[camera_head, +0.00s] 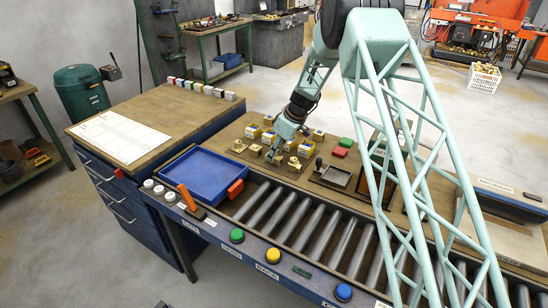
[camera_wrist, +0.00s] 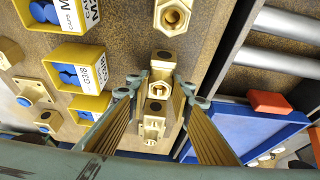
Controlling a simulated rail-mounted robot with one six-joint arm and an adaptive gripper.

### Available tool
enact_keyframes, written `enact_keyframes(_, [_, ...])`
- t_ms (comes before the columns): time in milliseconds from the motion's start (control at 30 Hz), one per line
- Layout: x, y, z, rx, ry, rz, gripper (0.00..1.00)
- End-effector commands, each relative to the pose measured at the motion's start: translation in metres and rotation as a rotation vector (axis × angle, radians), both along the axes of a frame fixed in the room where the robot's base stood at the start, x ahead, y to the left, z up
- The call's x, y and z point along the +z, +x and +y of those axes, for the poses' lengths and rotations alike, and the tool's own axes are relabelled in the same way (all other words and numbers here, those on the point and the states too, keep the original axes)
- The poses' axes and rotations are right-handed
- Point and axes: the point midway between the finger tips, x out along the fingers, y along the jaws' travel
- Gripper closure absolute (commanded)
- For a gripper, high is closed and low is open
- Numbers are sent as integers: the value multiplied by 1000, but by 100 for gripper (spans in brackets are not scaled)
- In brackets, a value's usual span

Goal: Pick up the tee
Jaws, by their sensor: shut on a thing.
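My gripper (camera_wrist: 161,82) has its fingertips on both sides of a brass fitting, the tee (camera_wrist: 159,88), in the wrist view. I cannot tell whether the tee touches the board.
A brass fitting with a hex opening (camera_wrist: 173,15) lies close ahead. Yellow bins with blue caps (camera_wrist: 80,66) stand at left in the wrist view.

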Motion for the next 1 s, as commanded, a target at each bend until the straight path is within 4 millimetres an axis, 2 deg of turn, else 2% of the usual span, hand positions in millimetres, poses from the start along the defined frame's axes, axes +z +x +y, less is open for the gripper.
enact_keyframes(267, [15, 1, 0, 0, 0, -4, 99])
enact_keyframes(800, [81, 1, 0, 0, 1, -3, 99])
enact_keyframes(1000, [96, 1, 0, 0, 0, -1, 99])
